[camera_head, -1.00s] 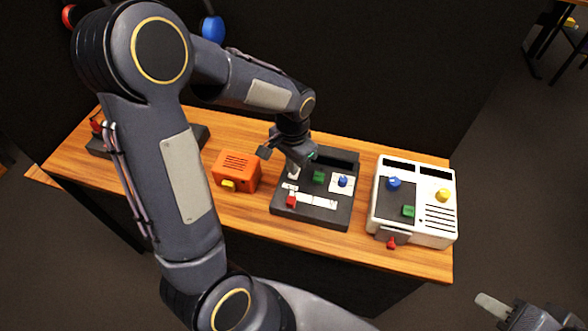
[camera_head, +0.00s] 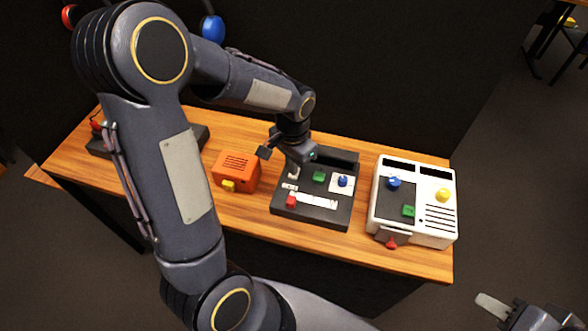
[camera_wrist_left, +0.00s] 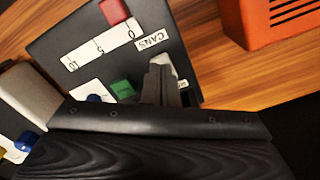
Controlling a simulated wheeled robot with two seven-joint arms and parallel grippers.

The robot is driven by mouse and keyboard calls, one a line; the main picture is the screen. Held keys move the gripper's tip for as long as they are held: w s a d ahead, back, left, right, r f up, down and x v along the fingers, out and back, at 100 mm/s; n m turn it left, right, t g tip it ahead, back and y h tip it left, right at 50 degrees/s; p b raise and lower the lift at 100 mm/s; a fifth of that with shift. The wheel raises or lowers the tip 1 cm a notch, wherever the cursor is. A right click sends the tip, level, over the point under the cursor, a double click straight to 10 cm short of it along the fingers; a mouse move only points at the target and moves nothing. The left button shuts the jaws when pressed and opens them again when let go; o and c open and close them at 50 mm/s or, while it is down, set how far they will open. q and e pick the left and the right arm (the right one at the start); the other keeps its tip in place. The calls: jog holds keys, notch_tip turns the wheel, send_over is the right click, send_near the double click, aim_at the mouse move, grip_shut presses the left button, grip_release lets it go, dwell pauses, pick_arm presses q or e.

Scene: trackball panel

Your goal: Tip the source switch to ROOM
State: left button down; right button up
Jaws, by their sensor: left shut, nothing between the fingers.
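The black panel (camera_head: 320,217) lies on the wooden table, and it also shows in the left wrist view (camera_wrist_left: 70,38). A white label reading CANS (camera_wrist_left: 152,43) marks the source switch area. The switch lever itself and the ROOM label are hidden or too small to make out. My left gripper (camera_head: 293,173) is shut and empty, low over the panel's left part; its fingers (camera_wrist_left: 160,85) are just beside the CANS label in the wrist view. I cannot tell whether they touch the switch. My right gripper (camera_head: 500,309) is at the bottom right, away from the table.
The panel also carries a red slider cap (camera_head: 291,201), a green button (camera_head: 319,176) and a blue knob (camera_head: 343,181). An orange box (camera_head: 236,170) stands to its left, a white console (camera_head: 434,222) to its right. My left arm covers part of the table.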

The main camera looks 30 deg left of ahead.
pick_arm(q)
jog(key=shift+f+b, duration=0.85)
jog(key=shift+f, duration=0.2)
jog(key=shift+r, duration=0.1)
jog(key=shift+r+p, duration=2.95)
jog(key=shift+r, duration=0.6)
jog(key=s+d+r+n+t+h, duration=0.2)
jog(key=s+r, duration=0.3)
jog(key=s, duration=0.3)
jog(key=s+d+r+n+t+h, duration=0.1)
jog(key=s+d+r+n+t, duration=0.1)
jog(key=s+r, duration=0.4)
jog(key=s+n+t, duration=0.1)
jog(key=s, duration=0.2)
jog(key=shift+t+h, duration=0.3)
jog(key=shift+h, duration=0.1)
